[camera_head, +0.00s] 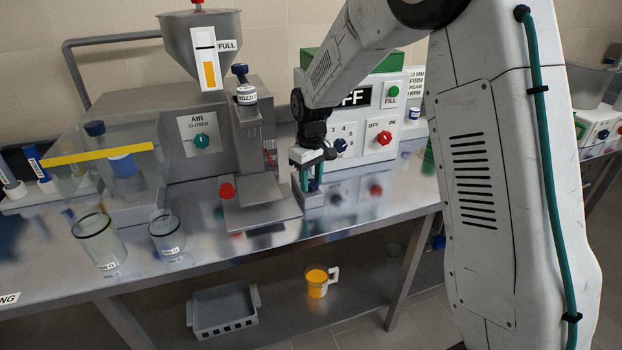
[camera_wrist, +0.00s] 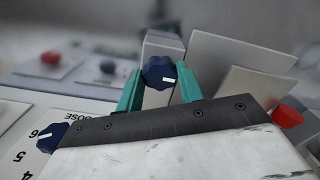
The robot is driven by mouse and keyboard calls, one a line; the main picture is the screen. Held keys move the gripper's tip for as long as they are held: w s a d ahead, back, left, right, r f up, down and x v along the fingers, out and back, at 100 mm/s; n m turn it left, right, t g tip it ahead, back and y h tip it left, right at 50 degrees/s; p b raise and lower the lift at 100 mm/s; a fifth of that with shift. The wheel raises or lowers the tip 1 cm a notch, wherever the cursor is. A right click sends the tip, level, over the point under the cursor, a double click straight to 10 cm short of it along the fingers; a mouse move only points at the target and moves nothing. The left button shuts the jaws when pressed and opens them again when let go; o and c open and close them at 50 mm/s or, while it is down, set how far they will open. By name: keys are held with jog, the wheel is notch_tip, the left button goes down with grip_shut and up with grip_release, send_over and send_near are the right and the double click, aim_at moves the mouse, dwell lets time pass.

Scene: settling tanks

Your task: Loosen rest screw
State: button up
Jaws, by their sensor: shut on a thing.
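My gripper (camera_head: 312,184) points down from above, with one finger on each side of the screw. In the wrist view, my gripper (camera_wrist: 158,82) is shut on the screw.
A control box (camera_head: 378,150) with a dial and red and green buttons stands close behind my gripper. The filling machine (camera_head: 200,160) with its hopper (camera_head: 200,45) is to the left. Two glass beakers (camera_head: 98,240) (camera_head: 166,234) stand at the front left of the bench.

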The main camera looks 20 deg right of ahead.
aim_at(311, 182)
jog(key=shift+n, duration=0.3)
jog(key=o, duration=1)
jog(key=shift+r, duration=0.1)
notch_tip(311, 182, up, 8)
jog(key=shift+f, duration=0.15)
